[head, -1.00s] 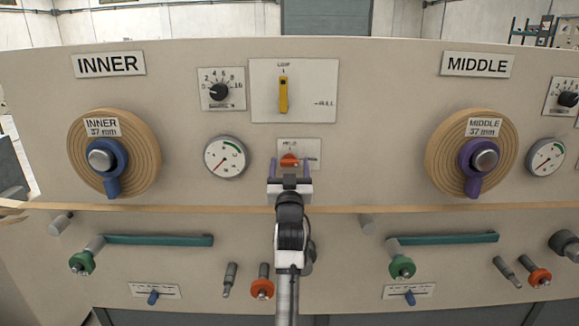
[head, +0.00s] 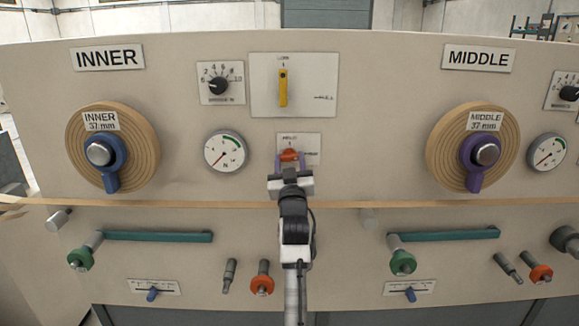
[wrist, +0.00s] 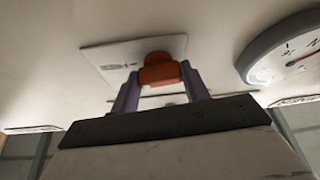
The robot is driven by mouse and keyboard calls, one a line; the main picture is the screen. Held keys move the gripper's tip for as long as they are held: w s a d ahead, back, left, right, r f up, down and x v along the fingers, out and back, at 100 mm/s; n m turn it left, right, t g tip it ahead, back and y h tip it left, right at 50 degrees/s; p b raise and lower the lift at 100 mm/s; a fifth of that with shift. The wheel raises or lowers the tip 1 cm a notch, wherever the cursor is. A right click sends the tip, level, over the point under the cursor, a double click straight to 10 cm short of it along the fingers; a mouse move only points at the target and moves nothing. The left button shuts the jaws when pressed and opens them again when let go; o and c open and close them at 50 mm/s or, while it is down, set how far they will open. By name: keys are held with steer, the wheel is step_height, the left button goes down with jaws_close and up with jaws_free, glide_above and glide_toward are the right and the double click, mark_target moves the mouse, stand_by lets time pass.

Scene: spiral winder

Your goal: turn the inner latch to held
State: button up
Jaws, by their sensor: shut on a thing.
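The inner latch is a small orange-red knob (head: 289,155) on a pale label plate (head: 312,146), below the yellow lever and right of the dial gauge. My gripper (head: 289,163) reaches up to it from below. In the wrist view the orange knob (wrist: 160,72) sits between the two purple fingers (wrist: 160,88), which press on its sides. My gripper is shut on it. The plate's lettering shows only in part and is too small to read surely. The fingers and wrist hide the lower part of the knob.
A yellow lever (head: 283,88) stands upright on its plate above. A round gauge (head: 226,151) is close on the left. A tan strip (head: 400,204) runs across the panel behind my arm. Teal bars (head: 158,236) and orange knobs (head: 262,284) sit lower.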

steer(key=n+y+b, duration=0.1)
steer(key=n, duration=0.1)
steer(key=n+y+b, duration=0.1)
steer(key=n+b, duration=0.1)
steer(key=n+y+b, duration=0.1)
steer(key=n, duration=0.1)
steer(key=shift+d+f+g+b, duration=0.25)
steer(key=shift+d+g+b, duration=0.05)
steer(key=shift+g+b, duration=0.1)
steer(key=n+g+y+b, duration=0.1)
steer(key=n, duration=0.2)
steer(key=n+g+y+b, duration=0.1)
steer(key=n, duration=0.3)
steer(key=r+n+g+y+b, duration=0.1)
steer(key=n, duration=0.3)
steer(key=shift+g+b, duration=0.4)
steer(key=shift+n+g+p, duration=0.35)
steer(key=shift+n+g, duration=0.25)
steer(key=shift+n, duration=1)
steer(key=o, duration=1)
steer(key=shift+c, duration=0.2)
steer(key=shift+s, duration=0.15)
